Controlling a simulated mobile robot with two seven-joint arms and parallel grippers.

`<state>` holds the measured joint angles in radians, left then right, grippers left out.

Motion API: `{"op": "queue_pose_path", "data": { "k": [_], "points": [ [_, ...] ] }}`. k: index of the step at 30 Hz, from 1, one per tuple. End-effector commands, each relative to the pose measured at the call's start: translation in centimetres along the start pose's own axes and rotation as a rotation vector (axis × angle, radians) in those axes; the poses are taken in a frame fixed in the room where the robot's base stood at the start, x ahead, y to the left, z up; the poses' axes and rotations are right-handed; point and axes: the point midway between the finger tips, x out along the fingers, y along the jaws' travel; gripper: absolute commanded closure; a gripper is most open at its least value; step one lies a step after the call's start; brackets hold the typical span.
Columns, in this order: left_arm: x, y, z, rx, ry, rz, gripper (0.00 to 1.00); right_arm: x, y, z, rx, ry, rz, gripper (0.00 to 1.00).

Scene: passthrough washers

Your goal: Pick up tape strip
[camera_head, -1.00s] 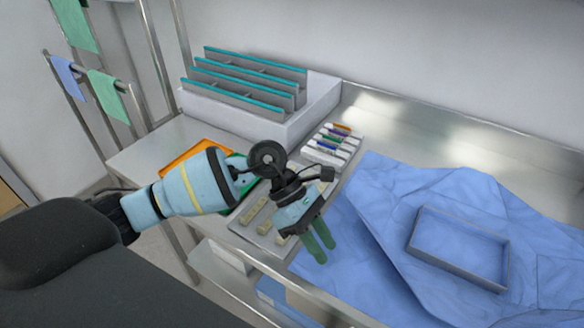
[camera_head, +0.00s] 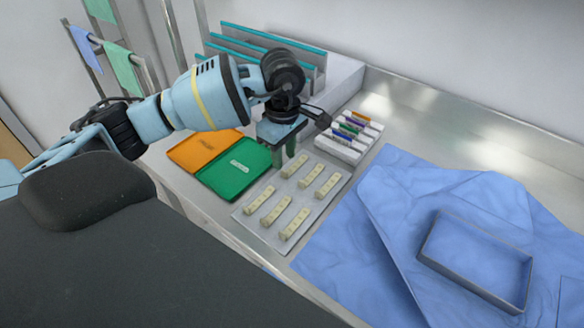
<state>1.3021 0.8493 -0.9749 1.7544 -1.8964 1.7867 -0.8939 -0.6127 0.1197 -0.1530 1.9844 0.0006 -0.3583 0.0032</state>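Several beige strips with small dark marks, which look like the tape strips, lie in two rows on a flat grey tray (camera_head: 247,219). The strip at the back left (camera_head: 294,165) is closest to my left gripper (camera_head: 284,155). That gripper points down over the tray's back left corner, by the green folder. My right gripper is not in view.
A green folder (camera_head: 225,180) with a white label and an orange folder (camera_head: 200,150) lie left of the tray. A white rack of coloured items (camera_head: 345,148) stands behind it. Blue drape (camera_head: 345,235) with a grey open frame (camera_head: 455,275) covers the right.

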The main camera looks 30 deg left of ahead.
Motion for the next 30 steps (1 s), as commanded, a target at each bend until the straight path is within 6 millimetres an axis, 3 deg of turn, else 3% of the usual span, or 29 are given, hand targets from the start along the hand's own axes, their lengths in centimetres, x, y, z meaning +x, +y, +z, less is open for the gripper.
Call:
{"op": "queue_pose_path", "data": {
  "k": [5, 15, 24, 30],
  "points": [
    [0.5, 0.0, 0.0, -0.001, 0.000, 0.000, 0.69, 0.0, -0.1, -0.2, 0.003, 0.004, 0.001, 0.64],
    [4.7, 0.2, -0.3, 0.000, -0.001, 0.000, 0.69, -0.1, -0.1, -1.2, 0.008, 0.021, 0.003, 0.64],
    [5.2, 0.2, -0.3, 0.000, 0.000, 0.001, 0.69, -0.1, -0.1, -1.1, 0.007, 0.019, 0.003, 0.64],
    [5.2, 0.2, -0.3, 0.000, -0.001, 0.001, 0.94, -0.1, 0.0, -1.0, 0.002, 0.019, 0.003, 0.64]
  ]
}}
